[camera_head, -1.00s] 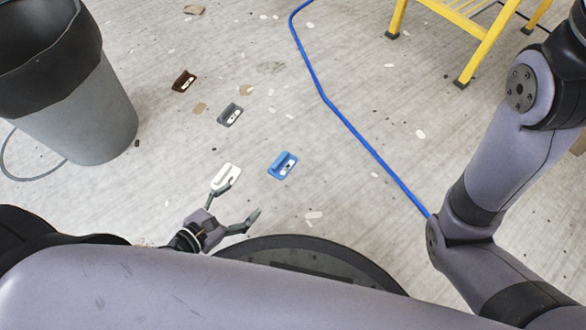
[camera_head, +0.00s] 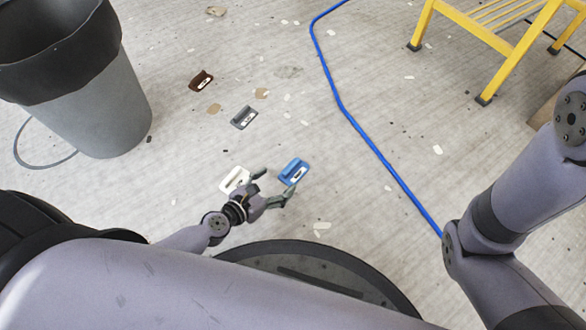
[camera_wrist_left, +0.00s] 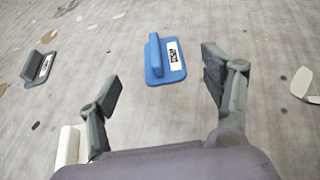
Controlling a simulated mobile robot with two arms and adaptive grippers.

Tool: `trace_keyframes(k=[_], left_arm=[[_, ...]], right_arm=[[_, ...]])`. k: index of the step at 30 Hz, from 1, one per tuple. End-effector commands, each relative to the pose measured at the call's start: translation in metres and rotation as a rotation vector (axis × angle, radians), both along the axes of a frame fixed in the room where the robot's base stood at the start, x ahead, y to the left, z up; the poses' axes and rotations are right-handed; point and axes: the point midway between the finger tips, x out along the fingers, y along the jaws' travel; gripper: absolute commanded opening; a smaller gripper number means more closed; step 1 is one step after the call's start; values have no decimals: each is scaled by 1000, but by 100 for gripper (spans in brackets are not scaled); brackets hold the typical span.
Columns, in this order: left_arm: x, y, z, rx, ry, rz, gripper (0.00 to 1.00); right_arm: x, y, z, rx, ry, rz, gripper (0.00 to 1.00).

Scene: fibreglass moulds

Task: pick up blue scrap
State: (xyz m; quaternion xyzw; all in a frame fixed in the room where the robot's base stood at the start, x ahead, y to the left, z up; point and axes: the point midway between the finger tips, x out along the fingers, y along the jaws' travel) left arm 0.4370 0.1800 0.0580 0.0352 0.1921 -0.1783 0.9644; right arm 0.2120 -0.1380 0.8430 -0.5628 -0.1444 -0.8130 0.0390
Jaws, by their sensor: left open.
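The blue scrap (camera_head: 293,171) lies on the floor in the middle of the head view, a small plate with a raised ridge and a white label. It also shows in the left wrist view (camera_wrist_left: 165,60), ahead of the open jaws and roughly between their lines. My left gripper (camera_head: 277,186) is open and empty, just short of the blue scrap, with its fingers pointing towards it. In the left wrist view its two fingertips (camera_wrist_left: 160,80) stand wide apart. My right gripper is not in view.
A white scrap (camera_head: 234,180) lies close beside my left gripper. A grey scrap (camera_head: 244,117) and a brown scrap (camera_head: 201,80) lie farther off. A grey bin (camera_head: 88,110) stands at left. A blue hose (camera_head: 375,150) and a yellow step stand (camera_head: 486,50) are at right.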

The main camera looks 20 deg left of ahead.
Motion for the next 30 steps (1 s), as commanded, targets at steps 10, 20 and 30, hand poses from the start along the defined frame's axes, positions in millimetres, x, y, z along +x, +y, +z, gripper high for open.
trace_keyframes(k=[10,20,30], left_arm=[[37,-14,-23,0,-2,0,73],[43,-17,-25,0,0,0,73],[42,-17,-25,0,0,0,51]], right_arm=[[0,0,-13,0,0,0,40],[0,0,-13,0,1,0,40],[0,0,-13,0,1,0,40]])
